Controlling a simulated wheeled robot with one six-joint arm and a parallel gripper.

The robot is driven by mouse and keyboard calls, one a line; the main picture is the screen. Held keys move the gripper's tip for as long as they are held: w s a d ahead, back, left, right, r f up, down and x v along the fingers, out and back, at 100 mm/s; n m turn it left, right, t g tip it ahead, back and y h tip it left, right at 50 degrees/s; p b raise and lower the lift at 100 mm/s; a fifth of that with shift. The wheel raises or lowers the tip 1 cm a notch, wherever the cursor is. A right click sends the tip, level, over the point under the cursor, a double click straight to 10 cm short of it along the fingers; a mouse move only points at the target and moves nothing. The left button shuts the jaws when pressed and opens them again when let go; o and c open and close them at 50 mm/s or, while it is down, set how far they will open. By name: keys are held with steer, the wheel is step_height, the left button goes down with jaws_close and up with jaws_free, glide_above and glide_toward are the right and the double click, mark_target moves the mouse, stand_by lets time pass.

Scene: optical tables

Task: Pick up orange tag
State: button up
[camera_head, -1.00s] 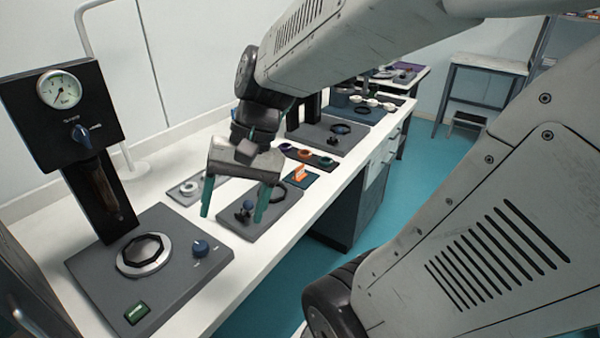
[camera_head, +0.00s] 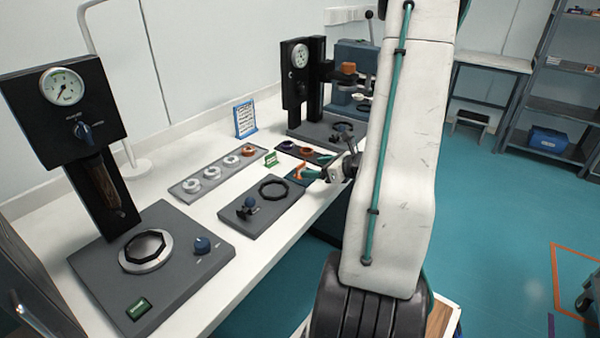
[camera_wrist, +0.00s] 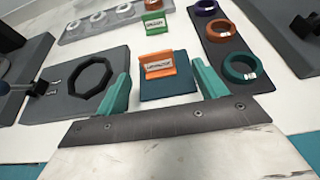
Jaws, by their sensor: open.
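The orange tag (camera_wrist: 157,65) stands upright on a small dark blue square pad (camera_wrist: 165,88) in the wrist view, with a white label on its face. In the head view the orange tag (camera_head: 299,171) is small and close to my gripper's fingers. My gripper (camera_wrist: 163,85) is open, with one teal finger on each side of the tag in the wrist picture. The fingers appear apart from the tag, and nothing is held. In the head view my gripper (camera_head: 312,172) reaches in from the right at the table's edge, partly hidden by my arm.
A green tag (camera_wrist: 154,25) stands behind the orange one. A dark tray (camera_wrist: 228,50) with purple, orange and teal rings lies to the right. A grey plate (camera_wrist: 75,85) with a black ring lies left. A gauge stand (camera_head: 70,120) is at the table's left.

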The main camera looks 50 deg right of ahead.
mark_target(302, 168)
steer(key=x, duration=0.6)
steer(key=shift+a+f, duration=0.15)
steer(key=shift+a, duration=0.05)
steer(key=c, duration=1.1)
